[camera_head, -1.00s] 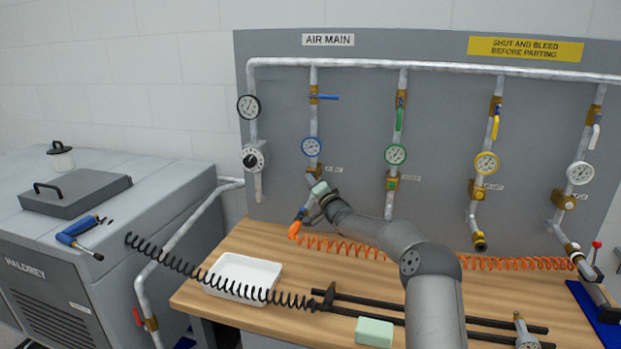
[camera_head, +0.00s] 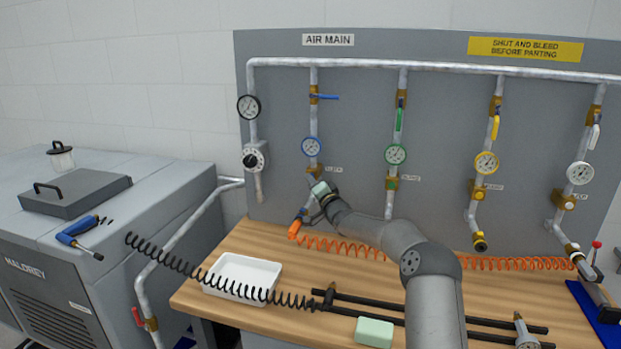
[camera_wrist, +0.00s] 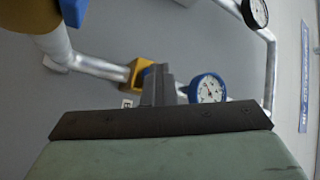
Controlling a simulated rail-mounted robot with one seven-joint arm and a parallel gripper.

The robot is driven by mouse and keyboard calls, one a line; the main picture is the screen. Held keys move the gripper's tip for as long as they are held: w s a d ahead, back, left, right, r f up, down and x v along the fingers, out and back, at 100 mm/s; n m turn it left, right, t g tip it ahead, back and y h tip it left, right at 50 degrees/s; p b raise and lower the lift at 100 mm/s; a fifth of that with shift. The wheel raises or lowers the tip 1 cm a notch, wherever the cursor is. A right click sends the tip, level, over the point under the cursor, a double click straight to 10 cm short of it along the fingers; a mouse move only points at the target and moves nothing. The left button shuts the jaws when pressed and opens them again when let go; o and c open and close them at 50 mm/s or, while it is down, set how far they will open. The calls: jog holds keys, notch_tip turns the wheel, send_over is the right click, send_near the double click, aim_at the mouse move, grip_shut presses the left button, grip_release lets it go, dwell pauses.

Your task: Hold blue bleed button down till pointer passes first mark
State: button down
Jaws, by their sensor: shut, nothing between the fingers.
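The blue-rimmed gauge (camera_head: 311,147) is on the first branch pipe of the panel. It also shows in the wrist view (camera_wrist: 207,90), but its pointer is too small to read against the marks. Below it is a brass bleed block (camera_head: 314,171), also in the wrist view (camera_wrist: 133,76). A sliver of the blue button (camera_wrist: 146,71) shows at the block, mostly hidden by my fingers. My gripper (camera_head: 311,179) is shut and empty, with its fingertips (camera_wrist: 158,72) at the button. I cannot tell how far the button is pressed.
The blue valve lever (camera_head: 328,97) above lies crosswise to its pipe. Green (camera_head: 395,154), yellow (camera_head: 486,163) and white (camera_head: 580,173) gauges are on branches to the right. An orange coiled hose (camera_head: 350,247) and a white tray (camera_head: 243,276) are on the bench below.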

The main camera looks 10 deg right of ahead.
jog(key=shift+f, duration=0.1)
dwell(0.4)
jog(key=shift+s+a+b, duration=0.3)
jog(key=shift+s+b, duration=0.4)
jog(key=shift+b, duration=0.25)
jog(key=s+b, duration=0.1)
jog(key=s+a+b, duration=0.1)
jog(key=s+b, duration=0.1)
jog(key=shift+a+f, duration=0.15)
jog(key=shift+a, duration=0.1)
jog(key=shift+s+a+r+b, duration=0.2)
jog(key=shift+s+a+b, duration=0.2)
jog(key=shift+s+b, duration=0.35)
